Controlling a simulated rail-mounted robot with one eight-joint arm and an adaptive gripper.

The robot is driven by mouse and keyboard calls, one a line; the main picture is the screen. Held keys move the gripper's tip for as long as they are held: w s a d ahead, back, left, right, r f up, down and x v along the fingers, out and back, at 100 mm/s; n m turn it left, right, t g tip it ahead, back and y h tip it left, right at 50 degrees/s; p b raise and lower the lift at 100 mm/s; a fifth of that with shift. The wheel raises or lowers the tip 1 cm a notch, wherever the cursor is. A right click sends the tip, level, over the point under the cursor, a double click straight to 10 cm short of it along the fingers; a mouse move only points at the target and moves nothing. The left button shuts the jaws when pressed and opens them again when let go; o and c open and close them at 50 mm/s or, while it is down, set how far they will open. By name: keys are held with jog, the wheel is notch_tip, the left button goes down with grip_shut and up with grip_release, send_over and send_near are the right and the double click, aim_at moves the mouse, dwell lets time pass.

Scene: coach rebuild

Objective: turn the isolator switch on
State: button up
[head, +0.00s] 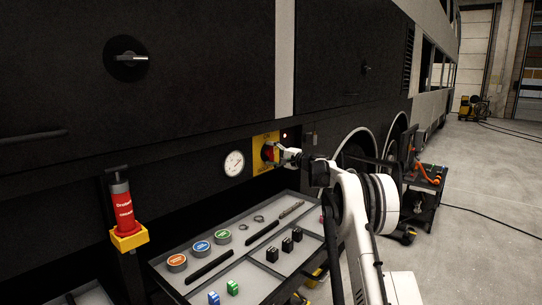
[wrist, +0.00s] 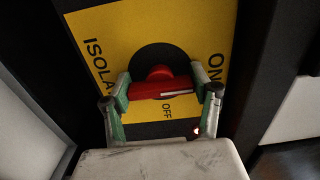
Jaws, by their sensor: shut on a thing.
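The isolator switch is a yellow plate (wrist: 112,33) with a black disc and a red handle (wrist: 160,87). ISOLA, ON and OFF show on the plate in the wrist view; ON is at the right and OFF below the handle. The handle lies across the picture, with a white mark on its right half. My gripper (wrist: 162,93) is shut on the red handle, one green-padded finger at each end. In the head view, my gripper (head: 284,155) reaches the yellow plate (head: 258,141) on the dark coach side and partly covers it.
A small lit red lamp (head: 285,135) is by the plate's upper right. A round gauge (head: 234,163) is at its left. A parts tray (head: 250,272) stands below, and a red grease cartridge (head: 122,206) is at the left. Open floor lies to the right.

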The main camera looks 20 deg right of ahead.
dwell(0.3)
jog(key=o, duration=1.2)
jog(key=v, duration=1.2)
jog(key=shift+d, duration=0.1)
